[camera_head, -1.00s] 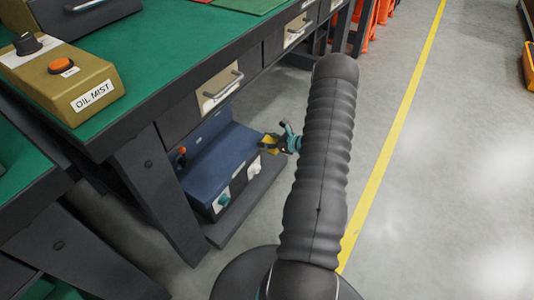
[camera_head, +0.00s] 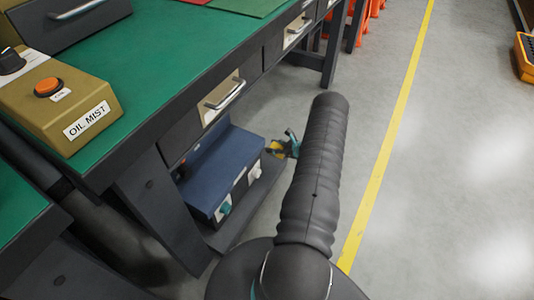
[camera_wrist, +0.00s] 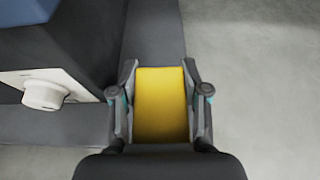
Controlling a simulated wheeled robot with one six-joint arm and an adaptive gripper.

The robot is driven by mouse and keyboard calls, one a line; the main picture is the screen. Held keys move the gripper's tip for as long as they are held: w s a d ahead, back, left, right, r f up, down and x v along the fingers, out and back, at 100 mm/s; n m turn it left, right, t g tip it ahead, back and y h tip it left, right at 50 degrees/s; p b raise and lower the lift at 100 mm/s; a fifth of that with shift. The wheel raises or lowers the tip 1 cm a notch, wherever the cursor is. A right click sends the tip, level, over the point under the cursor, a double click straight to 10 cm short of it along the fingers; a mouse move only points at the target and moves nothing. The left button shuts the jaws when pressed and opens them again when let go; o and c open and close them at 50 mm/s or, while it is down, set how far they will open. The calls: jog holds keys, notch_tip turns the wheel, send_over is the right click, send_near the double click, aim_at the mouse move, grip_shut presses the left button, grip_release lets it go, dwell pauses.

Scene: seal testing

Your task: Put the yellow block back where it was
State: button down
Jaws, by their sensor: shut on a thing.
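The yellow block (camera_wrist: 161,104) is between the two fingers of my gripper (camera_wrist: 160,98) in the wrist view, and the fingers are shut on it. In the head view the block (camera_head: 274,148) is a small yellow patch at my gripper (camera_head: 281,147), largely hidden by the fingers. My gripper is just right of the blue-topped box under the workbench, near the edge of the dark low shelf. I cannot tell whether the block touches anything below it.
The dark shelf (camera_wrist: 152,36) runs beneath. The grey floor (camera_head: 460,200) to the right is open.

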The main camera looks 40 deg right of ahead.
aim_at(267, 158)
jog(key=x, duration=0.3)
jog(key=shift+a+f, duration=0.2)
jog(key=shift+f, duration=2.05)
jog(key=shift+f, duration=0.2)
jog(key=c, duration=0.6)
grip_release()
jog(key=shift+o, duration=0.2)
jog(key=shift+r, duration=0.1)
jog(key=shift+r, duration=0.15)
jog(key=v, duration=1.2)
